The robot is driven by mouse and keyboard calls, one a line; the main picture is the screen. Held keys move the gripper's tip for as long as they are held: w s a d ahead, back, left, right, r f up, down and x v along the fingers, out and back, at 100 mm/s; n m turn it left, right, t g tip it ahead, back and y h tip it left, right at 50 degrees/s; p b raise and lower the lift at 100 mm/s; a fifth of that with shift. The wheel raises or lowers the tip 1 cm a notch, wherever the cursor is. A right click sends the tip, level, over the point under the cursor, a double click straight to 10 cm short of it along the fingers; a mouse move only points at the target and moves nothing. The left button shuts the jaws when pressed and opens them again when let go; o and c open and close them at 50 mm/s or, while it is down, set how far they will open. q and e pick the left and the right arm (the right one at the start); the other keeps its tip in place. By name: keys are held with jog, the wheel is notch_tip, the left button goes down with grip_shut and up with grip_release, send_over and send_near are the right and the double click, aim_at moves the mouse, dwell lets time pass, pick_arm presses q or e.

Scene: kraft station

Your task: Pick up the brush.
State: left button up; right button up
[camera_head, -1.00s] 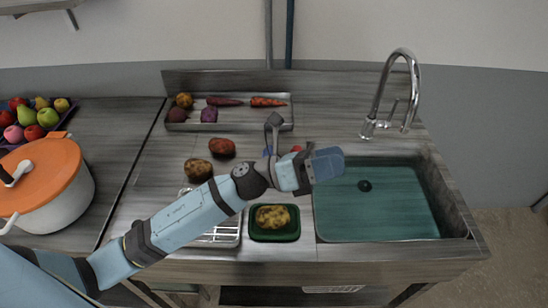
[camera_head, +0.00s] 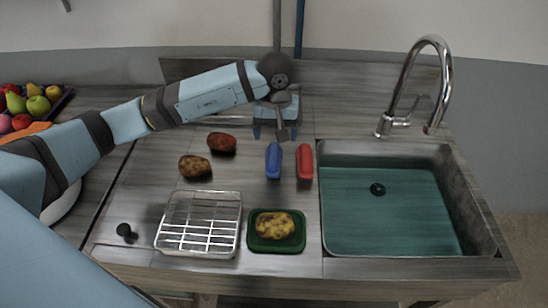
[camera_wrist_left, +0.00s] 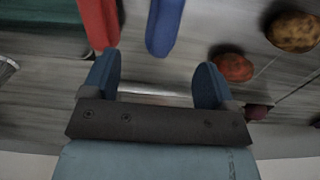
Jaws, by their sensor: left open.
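Two long handled tools lie side by side on the counter: a blue one (camera_head: 273,162) and a red one (camera_head: 304,162). I cannot tell from their shape which is the brush. My left gripper (camera_head: 275,133) is open and empty, just behind the blue tool, with its fingers pointing toward it. In the left wrist view, the blue tool (camera_wrist_left: 165,24) lies ahead of the gap between the fingertips (camera_wrist_left: 157,66), and the red tool (camera_wrist_left: 99,22) lies to its left. I see no contact. My right gripper is not in view.
A wire rack (camera_head: 199,252) and a green tray (camera_head: 250,245) with a potato stand at the front. Two potatoes, one brown (camera_head: 194,166) and one red (camera_head: 222,143), lie to the left. The sink (camera_head: 400,215) is on the right, with a tall faucet (camera_head: 440,75).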

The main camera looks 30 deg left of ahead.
aim_at(273, 152)
pick_arm(q)
notch_tip(273, 152, down, 4)
jog(key=shift+f, duration=0.15)
jog(key=f, duration=0.1)
jog(key=f+p, duration=0.1)
jog(key=f, duration=0.2)
jog(key=shift+s+a+f, duration=0.1)
jog(key=shift+s+a, duration=0.05)
jog(key=shift+s, duration=0.2)
jog(key=shift+f, duration=0.5)
jog(key=c, duration=1)
